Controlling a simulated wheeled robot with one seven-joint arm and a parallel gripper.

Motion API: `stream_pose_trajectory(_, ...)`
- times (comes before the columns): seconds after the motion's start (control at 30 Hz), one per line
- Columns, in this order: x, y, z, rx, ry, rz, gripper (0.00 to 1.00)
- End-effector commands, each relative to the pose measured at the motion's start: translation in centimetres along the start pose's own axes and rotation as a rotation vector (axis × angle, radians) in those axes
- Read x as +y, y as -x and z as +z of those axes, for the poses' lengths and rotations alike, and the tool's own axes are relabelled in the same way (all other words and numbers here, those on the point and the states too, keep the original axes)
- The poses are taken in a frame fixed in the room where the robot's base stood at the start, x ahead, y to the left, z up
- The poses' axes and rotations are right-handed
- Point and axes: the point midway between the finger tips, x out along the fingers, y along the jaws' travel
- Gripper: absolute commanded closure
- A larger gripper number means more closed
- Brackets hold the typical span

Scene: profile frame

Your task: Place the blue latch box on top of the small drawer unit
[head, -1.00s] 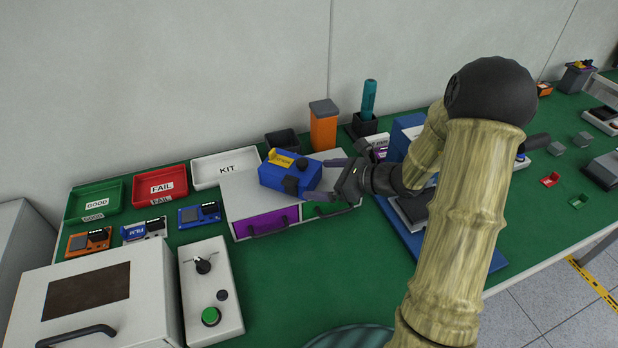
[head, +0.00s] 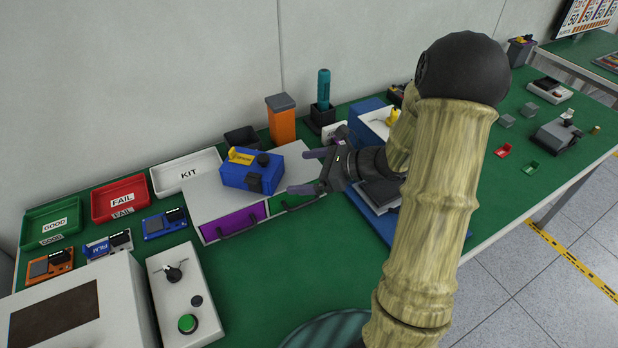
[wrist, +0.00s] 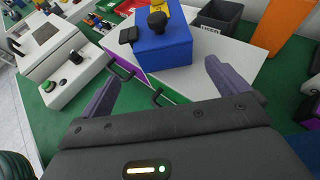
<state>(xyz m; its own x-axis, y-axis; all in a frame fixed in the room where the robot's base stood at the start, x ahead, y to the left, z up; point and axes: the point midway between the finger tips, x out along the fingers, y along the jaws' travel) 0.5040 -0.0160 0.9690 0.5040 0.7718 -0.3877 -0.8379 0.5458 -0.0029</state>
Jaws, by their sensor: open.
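The blue latch box (head: 252,174), with a yellow label and a black latch, sits upright on the white top of the small drawer unit (head: 207,205). The unit has a purple drawer and a green drawer in front. My gripper (head: 304,171) is to the right of the box, open and empty, its purple fingers apart from it. In the wrist view the box (wrist: 163,46) stands beyond the gap between the open fingers (wrist: 158,83), resting on the unit's top (wrist: 213,72).
An orange bin (head: 282,123) and a dark bin (head: 241,138) stand behind the unit. The KIT tray (head: 186,172) and FAIL tray (head: 120,199) are to the left. A control panel (head: 184,290) is in front left. Bare green bench lies in front of the drawers.

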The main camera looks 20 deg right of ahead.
Motion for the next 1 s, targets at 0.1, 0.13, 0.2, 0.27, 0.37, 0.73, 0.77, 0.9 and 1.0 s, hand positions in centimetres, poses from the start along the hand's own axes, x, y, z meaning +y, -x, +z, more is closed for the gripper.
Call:
stream_pose_trajectory(0.1, 1.3, -0.3, -0.1, 0.042, 0.051, 0.043, 0.0)
stream_pose_trajectory(0.13, 1.9, -0.4, -0.2, 0.062, 0.075, 0.063, 0.0)
stream_pose_trajectory(0.2, 3.8, -0.7, -0.5, 0.124, 0.153, 0.125, 0.0)
stream_pose_trajectory(0.27, 5.8, -0.8, -1.0, 0.192, 0.248, 0.197, 0.0)
stream_pose_trajectory(0.37, 9.2, -0.3, -2.2, 0.322, 0.45, 0.333, 0.0)
stream_pose_trajectory(0.73, 14.5, 4.6, -5.0, 0.688, 1.348, 0.794, 0.0)
stream_pose_trajectory(0.77, 14.6, 5.0, -5.0, 0.707, 1.428, 0.827, 0.0)
stream_pose_trajectory(0.9, 14.3, 6.0, -4.3, 0.768, 1.78, 0.951, 0.0)
stream_pose_trajectory(1.0, 14.1, 6.3, -3.7, 0.784, 1.947, 1.003, 0.0)
